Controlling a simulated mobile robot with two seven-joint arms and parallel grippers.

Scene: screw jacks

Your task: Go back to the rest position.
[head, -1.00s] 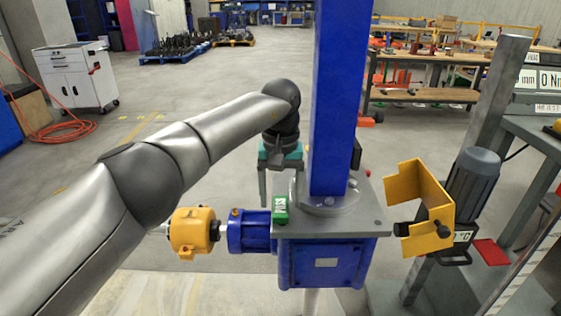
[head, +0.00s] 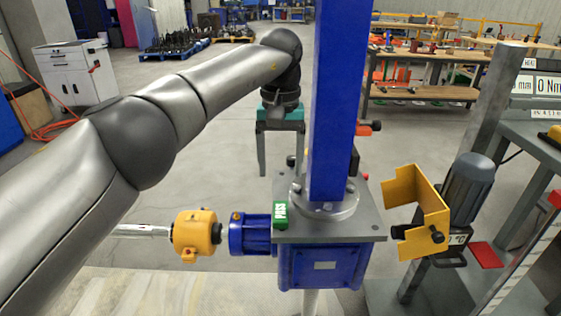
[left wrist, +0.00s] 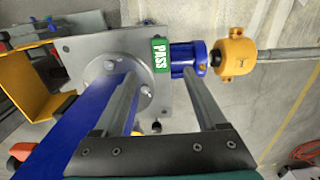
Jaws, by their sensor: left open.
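My left gripper (head: 279,168) hangs open and empty behind the blue column (head: 333,100) of the screw jack, left of it in the head view. Its two fingers point down, with a gap below them. In the left wrist view the gripper (left wrist: 160,72) shows two separated fingers with nothing between them. A green PASS tag (head: 280,214) sits on the left edge of the jack's grey top plate (head: 345,229); the tag (left wrist: 160,55) also shows beyond the fingertips. My right gripper is not in view.
The blue gearbox (head: 325,267) has a blue flange (head: 250,234) and a yellow coupling (head: 195,233) on its left. A yellow bracket (head: 425,205) and a grey motor (head: 468,185) stand right. A white cabinet (head: 75,75) stands far left. Open floor lies behind.

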